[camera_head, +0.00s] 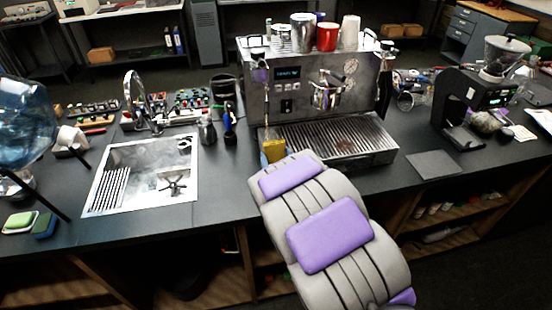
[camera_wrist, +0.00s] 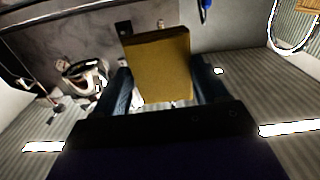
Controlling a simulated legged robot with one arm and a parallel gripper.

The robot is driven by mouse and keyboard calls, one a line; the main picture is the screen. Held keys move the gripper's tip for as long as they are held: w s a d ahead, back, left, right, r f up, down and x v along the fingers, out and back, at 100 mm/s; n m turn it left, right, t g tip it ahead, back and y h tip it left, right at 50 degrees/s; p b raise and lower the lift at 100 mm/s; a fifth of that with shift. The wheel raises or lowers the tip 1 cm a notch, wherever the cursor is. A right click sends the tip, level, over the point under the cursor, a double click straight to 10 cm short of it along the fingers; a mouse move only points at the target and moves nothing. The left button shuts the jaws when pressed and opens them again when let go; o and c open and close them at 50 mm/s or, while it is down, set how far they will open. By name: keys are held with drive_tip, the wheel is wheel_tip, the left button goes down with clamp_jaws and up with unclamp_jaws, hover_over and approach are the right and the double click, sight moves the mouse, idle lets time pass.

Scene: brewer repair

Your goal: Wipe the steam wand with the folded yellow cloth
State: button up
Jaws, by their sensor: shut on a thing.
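The folded yellow cloth (camera_head: 273,150) is at the end of my arm, at the front left corner of the espresso machine (camera_head: 312,85). In the wrist view the cloth (camera_wrist: 160,62) stands between the two dark fingers of my gripper (camera_wrist: 161,84), which is shut on it. The steam wand (camera_head: 266,112) appears as a thin, pale vertical tube at the machine's left front, just above the cloth. I cannot tell whether the cloth touches it. My arm hides most of the gripper in the head view.
The drip tray (camera_head: 335,140) is right of the cloth. Cups, including a red one (camera_head: 327,37), stand on top of the machine. A grinder (camera_head: 478,100) is at the right, a sink (camera_head: 145,175) at the left. The counter before the grinder holds a flat dark mat (camera_head: 435,164).

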drive_tip(key=shift+a, duration=0.4)
drive_tip(key=shift+w+a+m+t+h+p, duration=0.2)
drive_tip(key=shift+a+m+h+p, duration=0.5)
drive_tip(key=shift+a+h, duration=0.4)
drive_tip(key=shift+w+a+m+t+h+p, duration=0.15)
drive_tip(key=shift+a+m+h+p, duration=0.35)
drive_tip(key=shift+a+h+p, duration=0.6)
drive_tip(key=shift+w+a, duration=0.15)
drive_tip(key=shift+w+a+b, duration=0.15)
drive_tip(key=shift+w+b, duration=0.4)
drive_tip(key=shift+w, duration=2.3)
drive_tip(key=shift+w, duration=0.85)
drive_tip(key=shift+d, duration=2)
